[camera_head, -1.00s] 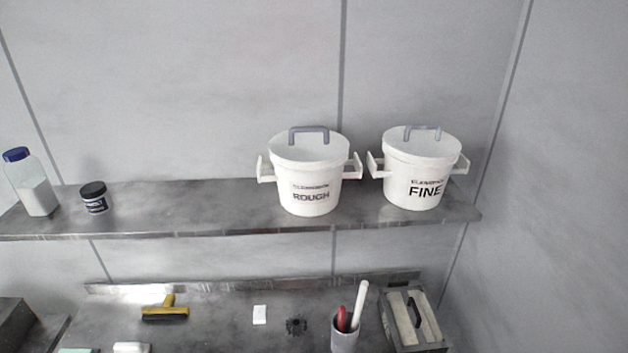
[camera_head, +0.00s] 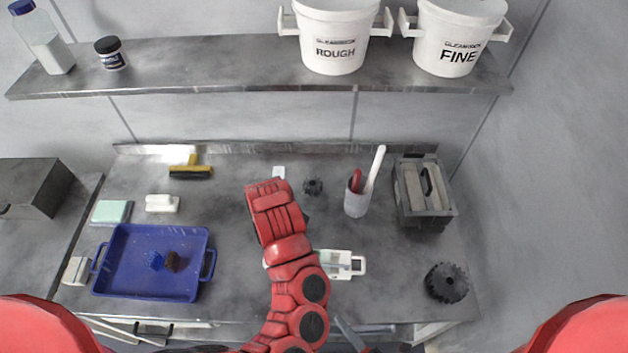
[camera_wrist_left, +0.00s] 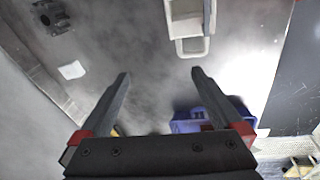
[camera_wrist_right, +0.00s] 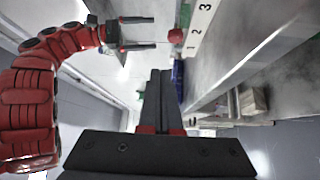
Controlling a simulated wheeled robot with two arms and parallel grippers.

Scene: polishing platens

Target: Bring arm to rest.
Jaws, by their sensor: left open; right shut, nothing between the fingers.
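My left arm, red, reaches up the middle of the head view over the bench, with its gripper mostly hidden beneath the wrist. In the left wrist view my left gripper (camera_wrist_left: 160,74) is open and empty above the bench. It also shows open in the right wrist view (camera_wrist_right: 154,33). My right gripper (camera_head: 346,328) shows as dark fingers at the bottom of the head view. In the right wrist view its fingers (camera_wrist_right: 160,74) are shut together with nothing between them, apart from the bench.
The bench holds a blue tray (camera_head: 125,277), a white caddy (camera_head: 358,266) partly behind my left arm, a black gear (camera_head: 446,283), a cup (camera_head: 356,205) and a grey box (camera_head: 426,212). White ROUGH (camera_head: 332,30) and FINE (camera_head: 450,40) buckets stand on the shelf (camera_head: 220,72).

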